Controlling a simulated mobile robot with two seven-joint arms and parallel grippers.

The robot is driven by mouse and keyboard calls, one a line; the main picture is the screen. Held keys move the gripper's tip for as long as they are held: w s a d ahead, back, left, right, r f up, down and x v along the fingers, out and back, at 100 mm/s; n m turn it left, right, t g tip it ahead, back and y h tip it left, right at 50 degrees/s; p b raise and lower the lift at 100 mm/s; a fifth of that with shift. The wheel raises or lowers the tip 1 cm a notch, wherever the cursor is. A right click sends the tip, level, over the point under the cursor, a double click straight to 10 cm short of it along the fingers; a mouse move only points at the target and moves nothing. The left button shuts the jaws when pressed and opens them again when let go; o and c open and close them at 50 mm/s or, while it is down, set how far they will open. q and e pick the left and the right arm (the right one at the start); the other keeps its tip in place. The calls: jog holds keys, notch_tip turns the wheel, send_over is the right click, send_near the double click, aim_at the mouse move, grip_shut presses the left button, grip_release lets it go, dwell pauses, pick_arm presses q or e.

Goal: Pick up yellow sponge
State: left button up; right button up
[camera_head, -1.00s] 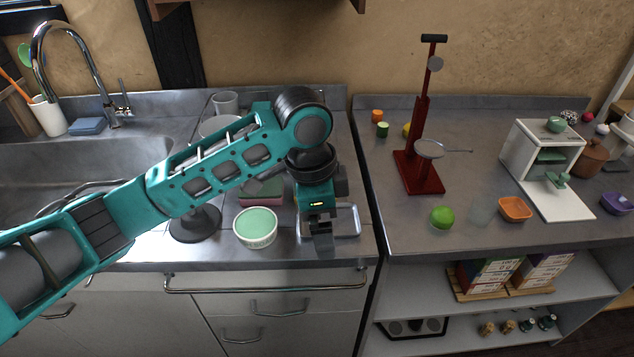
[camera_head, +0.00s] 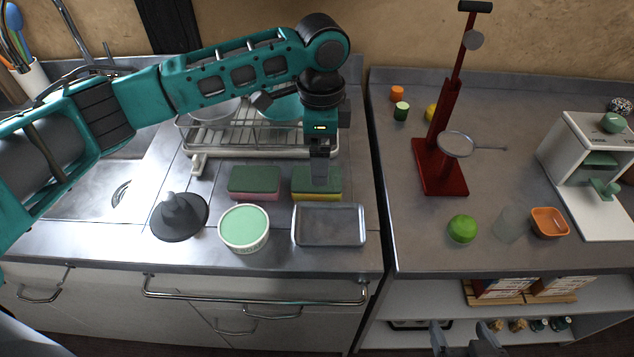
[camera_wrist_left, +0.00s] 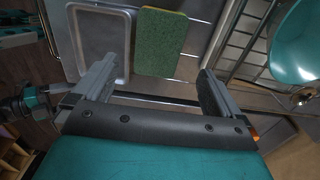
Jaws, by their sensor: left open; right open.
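The yellow sponge (camera_head: 317,195) has a green top and lies on the counter behind a grey tray. My left gripper (camera_head: 320,170) points down over it and hides part of its top. In the left wrist view the green face of the sponge (camera_wrist_left: 160,44) shows ahead of the open, empty left fingers (camera_wrist_left: 155,75), between their lines. I cannot tell the exact height gap. My right gripper (camera_head: 463,336) is open and empty at the bottom edge of the head view, in front of the shelf.
A pink sponge with a green top (camera_head: 254,182) lies left of the yellow one. The grey tray (camera_head: 330,224), a green-topped tub (camera_head: 244,228) and a dark cone-shaped thing (camera_head: 179,215) stand in front. A dish rack (camera_head: 250,143) is behind. A red stand (camera_head: 440,165) is right.

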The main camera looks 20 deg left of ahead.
pick_arm(q)
jog(key=f, duration=0.5)
jog(key=shift+s+a+f+b, duration=0.25)
jog(key=shift+f+b, duration=0.1)
jog(key=c, duration=1.4)
